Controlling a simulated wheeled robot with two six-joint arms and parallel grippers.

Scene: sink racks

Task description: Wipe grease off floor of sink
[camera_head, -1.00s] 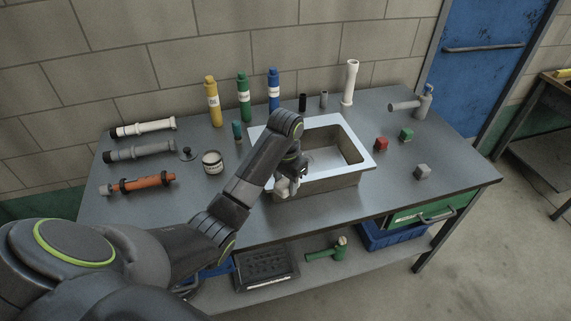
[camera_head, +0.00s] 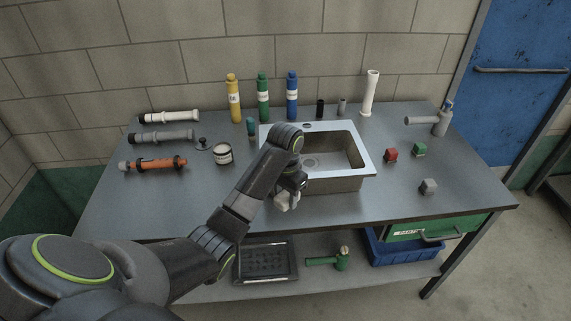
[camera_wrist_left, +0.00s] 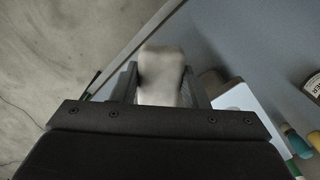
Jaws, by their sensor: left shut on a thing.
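The sink (camera_head: 340,186) is a square metal basin with a pale rim set into the worktop. Its floor (camera_head: 322,160) is partly visible, with a round drain; my left arm covers its left side, and I cannot make out grease. My left gripper (camera_head: 291,196) is at the sink's front left corner, outside the basin. It is shut on a pale, whitish soft-looking thing, perhaps a cloth (camera_wrist_left: 161,75). In the left wrist view this sits between the two fingers, over the worktop's front edge. My right gripper is not in view.
Yellow, green and blue bottles (camera_head: 263,98) stand behind the sink. A white pipe (camera_head: 369,93) stands at the back right. Small red (camera_head: 390,155), green and grey blocks lie right of the sink. A jar (camera_head: 222,154) and several tubes lie left. A blue bin (camera_head: 400,247) is below.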

